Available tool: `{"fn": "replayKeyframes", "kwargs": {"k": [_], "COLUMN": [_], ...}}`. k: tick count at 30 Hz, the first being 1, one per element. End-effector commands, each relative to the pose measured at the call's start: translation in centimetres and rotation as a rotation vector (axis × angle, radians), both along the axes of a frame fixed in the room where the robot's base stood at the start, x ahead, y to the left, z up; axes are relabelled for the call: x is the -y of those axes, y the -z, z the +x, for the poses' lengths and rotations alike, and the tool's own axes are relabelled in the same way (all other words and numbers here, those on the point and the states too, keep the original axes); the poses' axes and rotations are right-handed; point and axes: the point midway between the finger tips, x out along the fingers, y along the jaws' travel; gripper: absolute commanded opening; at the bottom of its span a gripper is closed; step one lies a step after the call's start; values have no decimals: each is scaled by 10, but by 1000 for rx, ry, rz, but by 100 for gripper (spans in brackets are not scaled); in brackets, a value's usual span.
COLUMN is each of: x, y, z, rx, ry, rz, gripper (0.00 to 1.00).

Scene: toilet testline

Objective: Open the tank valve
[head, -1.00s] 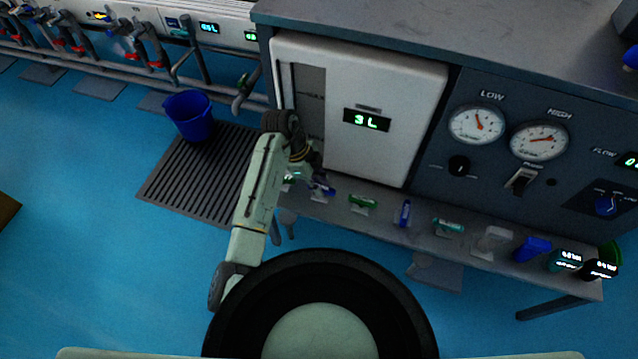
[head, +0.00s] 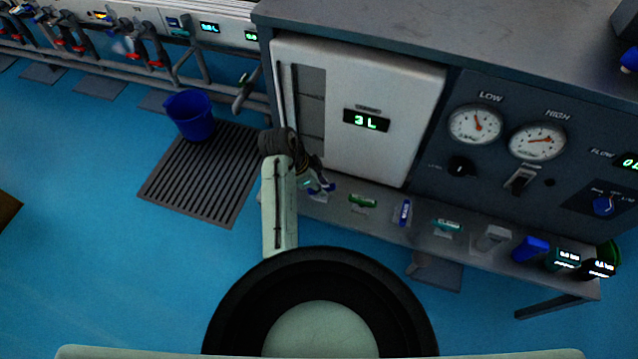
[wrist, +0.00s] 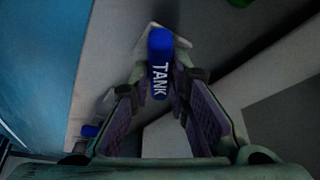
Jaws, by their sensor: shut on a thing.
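The tank valve handle (wrist: 160,62) is a blue lever with the white word TANK on it. In the wrist view it lies between the two fingers of my gripper (wrist: 160,88), which is shut on it. The handle's lower end is between the finger pads and its rounded upper end sticks out beyond the tips. In the head view my gripper (head: 318,187) is at the left end of the ledge below the white tank (head: 385,110), whose display reads 3 L. My arm partly hides the valve there.
Several coloured levers, including a green one (head: 362,201) and a blue one (head: 405,211), line the ledge to the right. Gauges (head: 476,124) are on the dark panel. A blue bucket (head: 190,116) stands on a floor grate (head: 190,185) at left.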

Motion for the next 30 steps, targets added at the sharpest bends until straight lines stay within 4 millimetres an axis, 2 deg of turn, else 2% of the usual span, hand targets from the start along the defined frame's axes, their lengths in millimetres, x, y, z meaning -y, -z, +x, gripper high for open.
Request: {"fn": "replayKeyframes", "kwargs": {"k": [9, 26, 27, 30], "x": [1, 0, 0, 0], "y": [0, 0, 0, 0], "z": [-2, -2, -2, -2], "rx": [-5, -3, -3, -2], "ry": [-134, -163, -163, -164], "rz": [0, 2, 2, 2], "gripper": [0, 0, 19, 26]}}
